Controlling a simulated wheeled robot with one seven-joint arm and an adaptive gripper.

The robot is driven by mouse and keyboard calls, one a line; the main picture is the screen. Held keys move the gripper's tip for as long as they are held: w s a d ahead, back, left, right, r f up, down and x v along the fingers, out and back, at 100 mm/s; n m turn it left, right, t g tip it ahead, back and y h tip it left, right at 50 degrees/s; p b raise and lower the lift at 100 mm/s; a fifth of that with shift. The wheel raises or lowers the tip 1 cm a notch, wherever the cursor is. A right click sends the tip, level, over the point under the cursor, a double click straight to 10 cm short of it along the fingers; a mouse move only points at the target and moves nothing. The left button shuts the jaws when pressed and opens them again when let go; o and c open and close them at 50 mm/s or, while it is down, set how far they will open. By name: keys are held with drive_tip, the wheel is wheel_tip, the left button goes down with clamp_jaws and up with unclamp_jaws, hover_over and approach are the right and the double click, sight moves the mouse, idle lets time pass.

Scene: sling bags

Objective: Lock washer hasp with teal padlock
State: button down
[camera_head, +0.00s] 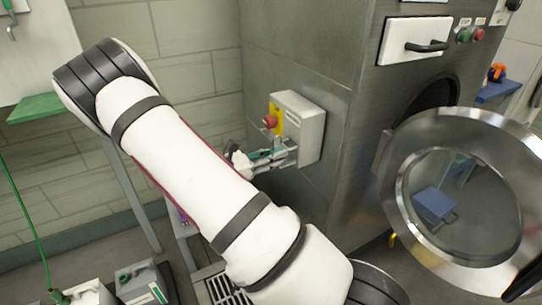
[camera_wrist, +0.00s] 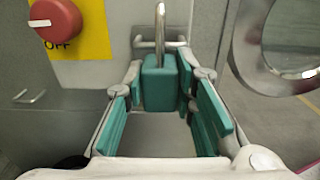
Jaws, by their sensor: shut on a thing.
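My gripper (camera_wrist: 160,88) is shut on the teal padlock (camera_wrist: 160,85), with its teal-lined fingers on either side of the body. The padlock is upright and its metal shackle (camera_wrist: 160,25) points up. A metal loop (camera_wrist: 142,42), seemingly the hasp, stands behind the shackle; I cannot tell whether the shackle passes through it. In the head view my gripper (camera_head: 284,150) is at the grey switch box (camera_head: 307,125) on the side of the steel washer (camera_head: 335,55). My arm partly hides the gripper there, and the padlock is not clear.
A red OFF knob (camera_wrist: 55,20) on a yellow plate sits left of the padlock. The washer's round door (camera_head: 400,185) hangs open at right; its rim also shows in the wrist view (camera_wrist: 245,45). Containers (camera_head: 140,285) stand on the floor at lower left.

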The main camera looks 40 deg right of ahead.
drive_tip(key=shift+s+d, duration=0.2)
drive_tip(key=shift+d, duration=0.25)
drive_tip(key=shift+s+d+r, duration=0.1)
drive_tip(key=shift+d, duration=0.35)
drive_tip(key=shift+s+d+f+p, duration=0.1)
drive_tip(key=shift+s+f+p, duration=0.1)
drive_tip(key=shift+p, duration=0.1)
idle(0.4)
drive_tip(key=c, duration=1.2)
unclamp_jaws()
drive_tip(key=shift+d, duration=0.2)
drive_tip(key=shift+c, duration=0.2)
drive_tip(key=shift+d+f, duration=0.15)
drive_tip(key=shift+d, duration=0.15)
drive_tip(key=shift+w+a, duration=0.1)
drive_tip(key=shift+w+a, duration=0.1)
drive_tip(key=shift+a, duration=0.2)
